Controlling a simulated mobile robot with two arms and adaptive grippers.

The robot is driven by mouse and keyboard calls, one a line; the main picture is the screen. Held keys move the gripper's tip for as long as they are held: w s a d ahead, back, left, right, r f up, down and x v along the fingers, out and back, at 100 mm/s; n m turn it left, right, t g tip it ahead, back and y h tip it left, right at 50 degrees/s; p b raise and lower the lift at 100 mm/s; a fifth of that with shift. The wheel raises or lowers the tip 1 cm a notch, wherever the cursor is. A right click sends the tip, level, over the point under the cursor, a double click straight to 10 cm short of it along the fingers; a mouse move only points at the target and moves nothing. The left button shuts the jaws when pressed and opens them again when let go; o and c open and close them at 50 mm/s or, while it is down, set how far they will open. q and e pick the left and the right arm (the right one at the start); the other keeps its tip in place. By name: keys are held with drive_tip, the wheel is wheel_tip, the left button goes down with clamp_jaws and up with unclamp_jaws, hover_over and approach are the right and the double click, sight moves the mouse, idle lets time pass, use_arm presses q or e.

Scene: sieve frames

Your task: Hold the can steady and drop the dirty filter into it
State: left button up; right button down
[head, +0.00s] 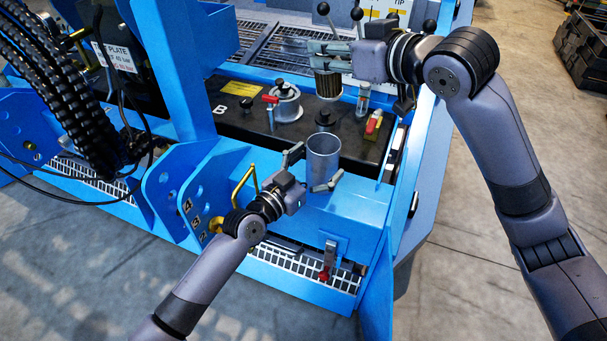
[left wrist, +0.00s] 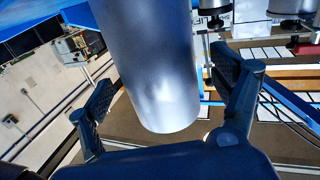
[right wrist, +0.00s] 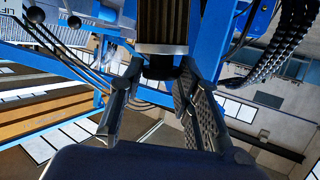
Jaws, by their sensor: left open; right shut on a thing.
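The can (head: 323,158) is a plain grey metal cylinder standing upright on the blue ledge. My left gripper (head: 311,169) is open, with one finger on each side of the can. In the left wrist view the can (left wrist: 155,70) fills the middle between the spread fingers, with gaps visible on both sides. The dirty filter (head: 327,86) is a brown pleated cylinder, held in the air above and behind the can by my right gripper (head: 328,48). In the right wrist view the filter's pleats (right wrist: 162,20) and pale end band show beyond the fingers, which close on its dark neck.
Behind the can, a black panel carries a round metal housing (head: 285,104) with a red handle, a dark knob (head: 325,117), a clear tube (head: 363,96) and a red-handled valve (head: 374,121). A blue upright (head: 180,60) stands left. The blue ledge (head: 355,205) right of the can is clear.

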use_arm(q)
drive_tip(key=shift+x, duration=0.8)
drive_tip(key=c, duration=1.3)
drive_tip(key=shift+c, duration=0.2)
clamp_jaws()
idle(0.8)
